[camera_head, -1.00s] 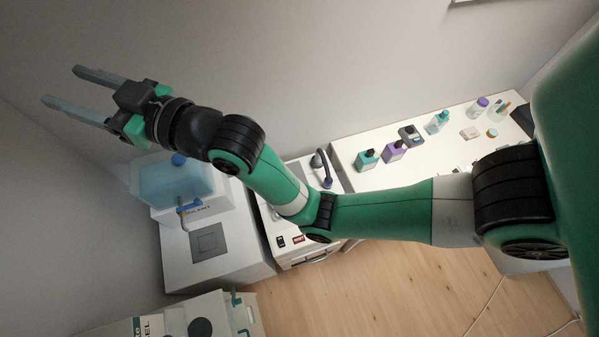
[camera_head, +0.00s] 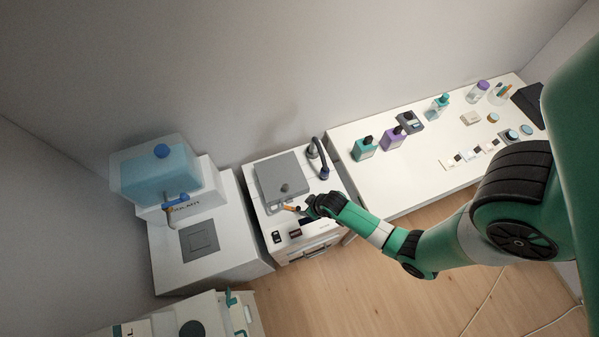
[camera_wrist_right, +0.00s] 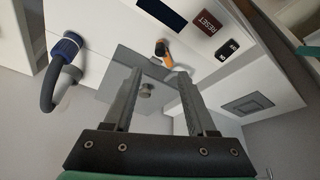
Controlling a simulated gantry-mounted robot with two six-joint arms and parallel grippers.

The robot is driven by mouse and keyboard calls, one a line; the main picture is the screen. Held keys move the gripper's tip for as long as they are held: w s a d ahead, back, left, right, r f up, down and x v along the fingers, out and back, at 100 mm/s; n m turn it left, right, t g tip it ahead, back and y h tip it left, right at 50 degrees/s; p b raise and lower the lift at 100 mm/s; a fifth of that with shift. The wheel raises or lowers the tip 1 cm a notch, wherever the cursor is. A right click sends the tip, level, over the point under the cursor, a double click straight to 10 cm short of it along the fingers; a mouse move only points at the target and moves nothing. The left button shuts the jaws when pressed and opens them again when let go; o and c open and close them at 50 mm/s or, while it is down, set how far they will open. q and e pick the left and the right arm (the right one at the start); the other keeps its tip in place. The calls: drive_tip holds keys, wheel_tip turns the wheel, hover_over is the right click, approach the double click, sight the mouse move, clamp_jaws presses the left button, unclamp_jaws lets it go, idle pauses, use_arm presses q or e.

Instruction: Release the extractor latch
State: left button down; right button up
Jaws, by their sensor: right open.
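The extractor is a white unit (camera_head: 318,255) with a grey square lid (camera_head: 279,178) that looks closed and a small round knob on it. Its latch (camera_head: 291,208), an orange-tipped lever on a dark pivot, sits at the lid's front edge. The latch also shows in the right wrist view (camera_wrist_right: 166,60), just beyond my fingertips. My right gripper (camera_head: 303,209) is right beside the latch in the head view. In the right wrist view the right gripper (camera_wrist_right: 160,73) has its two fingers apart with nothing held between them. Contact with the latch cannot be told. My left gripper is not in view.
A dark curved hose (camera_head: 322,165) with a blue collar (camera_wrist_right: 66,47) rises beside the lid. A RESET button (camera_wrist_right: 208,24) and a small display are on the front. A white machine with a blue tank (camera_head: 160,172) stands left; a bench with bottles (camera_head: 363,149) stands right.

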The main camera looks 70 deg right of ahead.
sight(298, 208)
drive_tip(key=b+x, duration=0.7)
drive_tip(key=x, duration=0.3)
drive_tip(key=shift+w+d+f, duration=0.1)
drive_tip(key=shift+w+f, duration=0.15)
drive_tip(key=shift+f, duration=0.2)
drive_tip(key=shift+c, duration=0.2)
clamp_jaws()
